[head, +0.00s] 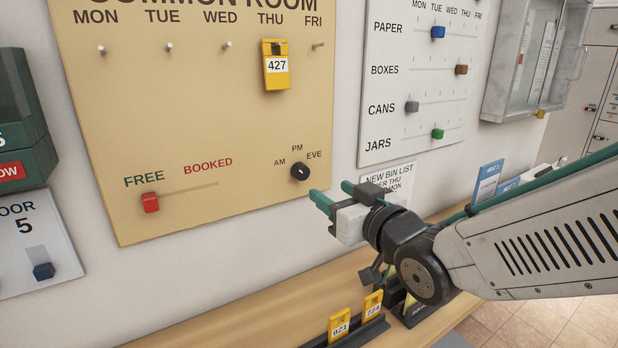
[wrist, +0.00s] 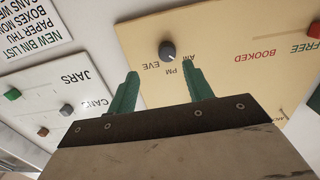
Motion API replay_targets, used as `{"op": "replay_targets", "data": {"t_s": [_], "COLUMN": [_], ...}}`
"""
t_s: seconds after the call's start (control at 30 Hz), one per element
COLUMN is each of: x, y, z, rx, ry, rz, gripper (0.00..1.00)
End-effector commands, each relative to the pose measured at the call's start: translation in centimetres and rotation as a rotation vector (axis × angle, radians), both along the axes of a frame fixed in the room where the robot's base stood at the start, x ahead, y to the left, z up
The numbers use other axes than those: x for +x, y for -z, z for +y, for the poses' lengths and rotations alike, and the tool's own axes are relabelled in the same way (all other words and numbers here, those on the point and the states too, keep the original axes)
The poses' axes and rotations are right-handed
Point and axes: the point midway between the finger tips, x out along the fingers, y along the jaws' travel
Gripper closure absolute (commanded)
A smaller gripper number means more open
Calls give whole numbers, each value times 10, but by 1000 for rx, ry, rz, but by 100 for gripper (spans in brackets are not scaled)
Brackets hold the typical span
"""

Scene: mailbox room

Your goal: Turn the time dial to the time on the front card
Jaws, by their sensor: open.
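The time dial (head: 300,172) is a round black knob on the tan Common Room board (head: 240,125), with AM, PM and EVE printed around it. In the wrist view, turned upside down, the dial (wrist: 167,50) has a white mark on the side toward AM and PM; I cannot tell exactly which. My gripper (head: 332,194) has green fingers, open and empty, to the right of and slightly below the dial, apart from it. In the wrist view its fingertips (wrist: 160,72) spread just below the dial. I cannot identify the front card or read a time on any card.
Yellow tags 921 (head: 339,325) and 724 (head: 373,304) stand in a black rack on the wooden ledge (head: 240,318). Tag 427 (head: 276,66) hangs under THU. A red slider (head: 150,202) sits at FREE. A white slider board (head: 415,80) and bin list paper (head: 392,180) are nearby.

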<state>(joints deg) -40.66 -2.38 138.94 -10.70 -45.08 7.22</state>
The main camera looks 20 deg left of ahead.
Motion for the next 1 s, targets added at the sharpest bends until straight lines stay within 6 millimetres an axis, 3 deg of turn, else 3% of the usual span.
{"op": "replay_targets", "data": {"t_s": [0.17, 0.53, 0.93, 0.97, 1.0], "x": [2, 39, 46, 46, 46], "y": [-2, -3, -3, -3, -3], "z": [19, 59, 68, 68, 68], "rx": [28, 27, 27, 27, 27], "ry": [-26, -23, -23, -23, -23], "rz": [-21, -21, -21, -21, -21], "gripper": [49, 49, 49, 52, 63]}}
